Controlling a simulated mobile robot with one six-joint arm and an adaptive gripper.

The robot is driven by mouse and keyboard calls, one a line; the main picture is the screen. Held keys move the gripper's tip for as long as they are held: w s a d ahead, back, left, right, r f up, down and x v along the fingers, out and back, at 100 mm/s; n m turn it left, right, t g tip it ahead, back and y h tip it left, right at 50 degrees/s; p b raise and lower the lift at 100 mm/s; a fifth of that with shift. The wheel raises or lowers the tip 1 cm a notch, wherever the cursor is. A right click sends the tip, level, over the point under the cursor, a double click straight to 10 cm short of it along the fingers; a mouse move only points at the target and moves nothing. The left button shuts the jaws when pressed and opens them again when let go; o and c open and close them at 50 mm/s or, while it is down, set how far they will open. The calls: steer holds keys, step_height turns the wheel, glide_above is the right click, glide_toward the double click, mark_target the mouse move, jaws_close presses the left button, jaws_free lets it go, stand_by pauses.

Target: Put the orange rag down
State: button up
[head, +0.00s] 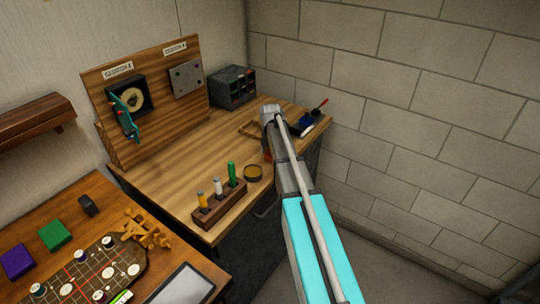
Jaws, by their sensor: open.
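My arm reaches over the wooden workbench (170,160) from the lower right. My gripper (270,114) is at its far end, low over the back right part of the bench. It is open, but its fingers are mostly hidden by the arm and too small to make out. I cannot clearly make out an orange rag. A flat brownish-orange shape (248,128) lies on the bench just left of my gripper, and I cannot tell whether it is the rag or whether the gripper touches it.
A dark drawer box (232,87) stands at the back. A dark tray (308,125) with a red-tipped tool is right of my gripper. The bench's middle left is clear.

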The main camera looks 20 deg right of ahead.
steer(key=shift+f, duration=0.15)
step_height(320, 180, up, 14)
steer(key=p, duration=1.3)
steer(key=shift+a+p, duration=0.15)
steer(key=shift+p, duration=0.15)
steer(key=shift+s, duration=0.1)
stand_by(0.5)
steer(key=s+a+m, duration=0.8)
steer(key=s+m, duration=0.4)
steer(key=s+a+m, duration=0.7)
steer(key=s+m, duration=0.5)
steer(key=shift+a+m, duration=0.3)
steer(key=shift+a, duration=0.1)
